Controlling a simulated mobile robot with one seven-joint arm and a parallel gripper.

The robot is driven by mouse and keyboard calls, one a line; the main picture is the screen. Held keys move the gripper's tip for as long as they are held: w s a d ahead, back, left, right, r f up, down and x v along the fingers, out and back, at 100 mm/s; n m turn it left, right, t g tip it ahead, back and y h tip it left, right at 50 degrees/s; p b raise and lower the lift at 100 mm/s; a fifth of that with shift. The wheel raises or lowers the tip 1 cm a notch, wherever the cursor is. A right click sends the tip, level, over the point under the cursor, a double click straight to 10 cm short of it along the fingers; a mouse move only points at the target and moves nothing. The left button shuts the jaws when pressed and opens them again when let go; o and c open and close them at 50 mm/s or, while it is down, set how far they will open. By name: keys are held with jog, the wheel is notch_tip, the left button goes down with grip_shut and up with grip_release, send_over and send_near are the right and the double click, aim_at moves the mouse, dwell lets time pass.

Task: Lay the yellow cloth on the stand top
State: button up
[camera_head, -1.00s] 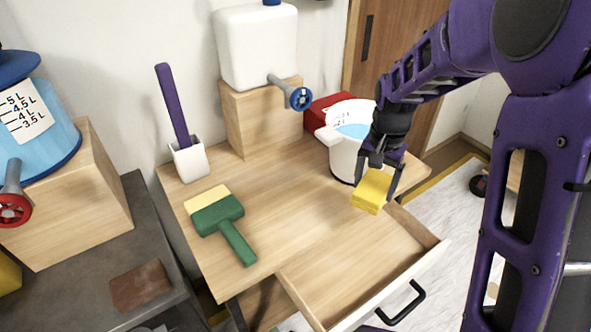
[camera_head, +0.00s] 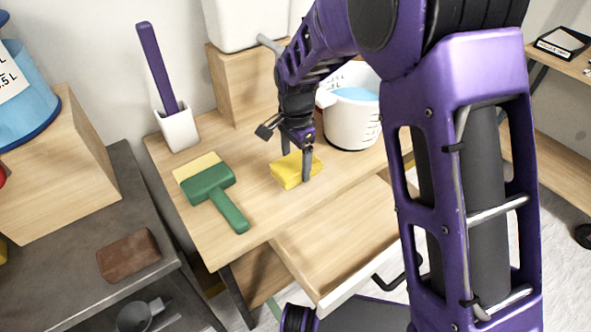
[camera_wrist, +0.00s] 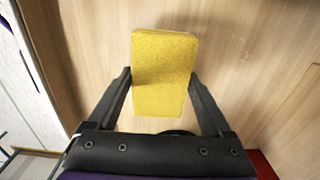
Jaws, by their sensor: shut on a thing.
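The yellow cloth (camera_head: 291,172) is a folded, thick block. My gripper (camera_head: 296,172) is shut on it, with a finger on each side. In the head view it is at the wooden stand top (camera_head: 262,205), right of the green brush. The wrist view shows the cloth (camera_wrist: 163,80) between my gripper's two dark fingers (camera_wrist: 160,92), with wood grain behind it and a shadow beside it. I cannot tell whether the cloth touches the wood or hangs slightly above it.
A green brush (camera_head: 208,182) lies to the left, with a white holder and purple handle (camera_head: 177,128) behind it. A white measuring jug (camera_head: 350,130) holding blue liquid stands at the right. The drawer (camera_head: 335,240) in front is open. A brown block (camera_head: 128,254) lies on the grey table.

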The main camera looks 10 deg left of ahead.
aim_at(296, 172)
jog(key=shift+f, duration=1.55)
jog(key=shift+f, duration=0.1)
jog(key=shift+f+b, duration=0.15)
jog(key=shift+b, duration=0.2)
jog(key=o, duration=1.3)
jog(key=shift+c, duration=0.2)
notch_tip(296, 172, up, 12)
jog(key=shift+r+p, duration=0.25)
jog(key=shift+p, duration=0.9)
